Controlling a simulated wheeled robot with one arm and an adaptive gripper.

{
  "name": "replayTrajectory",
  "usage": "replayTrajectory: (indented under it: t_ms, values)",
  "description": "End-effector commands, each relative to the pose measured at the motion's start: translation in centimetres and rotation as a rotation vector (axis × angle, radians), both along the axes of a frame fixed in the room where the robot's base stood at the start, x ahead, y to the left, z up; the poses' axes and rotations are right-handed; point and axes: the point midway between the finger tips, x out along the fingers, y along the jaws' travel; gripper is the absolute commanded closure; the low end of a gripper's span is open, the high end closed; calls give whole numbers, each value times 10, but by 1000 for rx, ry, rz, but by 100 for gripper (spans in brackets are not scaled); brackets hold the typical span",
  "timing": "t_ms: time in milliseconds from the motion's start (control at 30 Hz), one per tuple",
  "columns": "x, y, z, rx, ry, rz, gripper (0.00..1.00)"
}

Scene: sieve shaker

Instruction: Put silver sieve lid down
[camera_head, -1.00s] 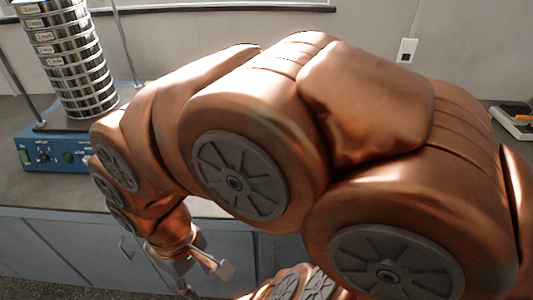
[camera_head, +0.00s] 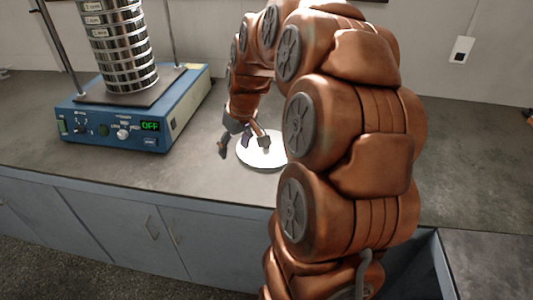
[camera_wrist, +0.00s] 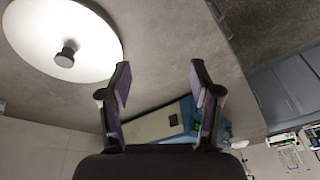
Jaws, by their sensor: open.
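The silver sieve lid (camera_head: 258,158) lies flat on the grey counter, right of the shaker, and is partly hidden by my arm in the head view. In the wrist view the lid (camera_wrist: 35,45) is a bright round disc with a small knob (camera_wrist: 66,54), at the upper left. My gripper (camera_head: 243,146) is just above the counter at the lid's left side. Its fingers (camera_wrist: 160,80) are spread apart with nothing between them, and the knob lies outside them to the left.
The blue sieve shaker (camera_head: 180,115), its display reading OFF, stands at the left with a tall sieve stack (camera_head: 125,45) and upright rods. Grey cabinets (camera_head: 110,225) run below the counter's front edge. The counter (camera_head: 465,165) right of my arm is clear.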

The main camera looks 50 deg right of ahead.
Motion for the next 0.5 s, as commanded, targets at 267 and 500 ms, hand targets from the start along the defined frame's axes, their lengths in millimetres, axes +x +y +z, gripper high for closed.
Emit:
replayTrajectory:
  t_ms: [267,500]
  values:
    - [19,-129,-30,-62,-105,-99,37]
    - [18,-166,-40,-86,-127,-124,37]
